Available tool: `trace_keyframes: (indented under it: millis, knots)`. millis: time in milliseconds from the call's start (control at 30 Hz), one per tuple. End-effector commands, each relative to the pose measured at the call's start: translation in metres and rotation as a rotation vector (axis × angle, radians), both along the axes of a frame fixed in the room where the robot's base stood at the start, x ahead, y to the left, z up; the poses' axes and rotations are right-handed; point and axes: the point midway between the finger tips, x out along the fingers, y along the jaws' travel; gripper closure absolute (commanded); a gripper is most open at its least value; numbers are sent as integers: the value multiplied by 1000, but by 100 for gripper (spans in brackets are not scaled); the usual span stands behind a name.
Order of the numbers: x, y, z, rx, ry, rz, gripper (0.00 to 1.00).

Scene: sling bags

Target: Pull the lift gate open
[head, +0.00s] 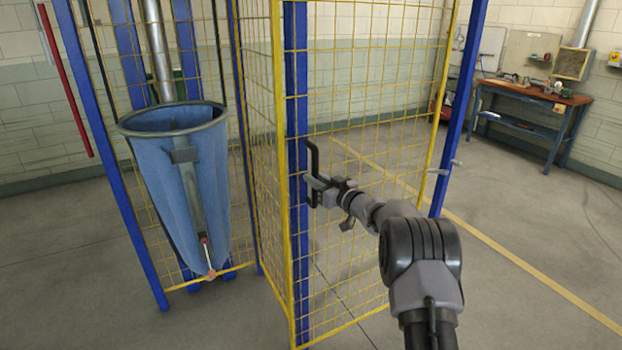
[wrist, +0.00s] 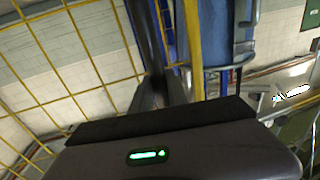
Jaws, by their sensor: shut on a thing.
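The lift gate is a yellow wire-mesh panel (head: 375,100) with a yellow frame, right of centre in the head view. A black upright pull handle (head: 313,150) is at its left side, by a blue post. My gripper (head: 318,184) reaches in from the right and is shut on the lower part of the handle. In the wrist view the handle shows as a dark bar (wrist: 146,40) running up from between my fingers (wrist: 162,92), with yellow mesh to its left. The fingertips' contact is partly hidden. I cannot tell how far the gate stands open.
A blue sling bag (head: 180,190) hangs left of the gate, inside blue posts and mesh. A blue post (head: 460,100) with a metal fitting (head: 440,171) stands on the right. A workbench (head: 530,94) is at the back right. The floor at right is clear.

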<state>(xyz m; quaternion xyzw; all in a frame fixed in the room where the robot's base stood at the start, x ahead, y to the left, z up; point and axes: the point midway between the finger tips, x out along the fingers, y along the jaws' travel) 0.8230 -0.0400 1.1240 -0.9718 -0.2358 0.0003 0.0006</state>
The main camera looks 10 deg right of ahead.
Motion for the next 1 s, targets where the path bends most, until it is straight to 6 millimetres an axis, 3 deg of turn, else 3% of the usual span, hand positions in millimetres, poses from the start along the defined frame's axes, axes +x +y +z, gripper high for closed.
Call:
trace_keyframes:
  millis: [233,267,333,367,733,867,1000]
  knots:
    - [0,0,1,0,-1,0,100]
    - [0,0,1,0,-1,0,74]
    - [0,0,1,0,-1,0,61]
    - [0,0,1,0,-1,0,59]
    - [-6,-3,1,0,0,0,59]
    - [-31,-17,3,2,1,-3,59]
    - [-72,-39,4,1,2,-4,59]
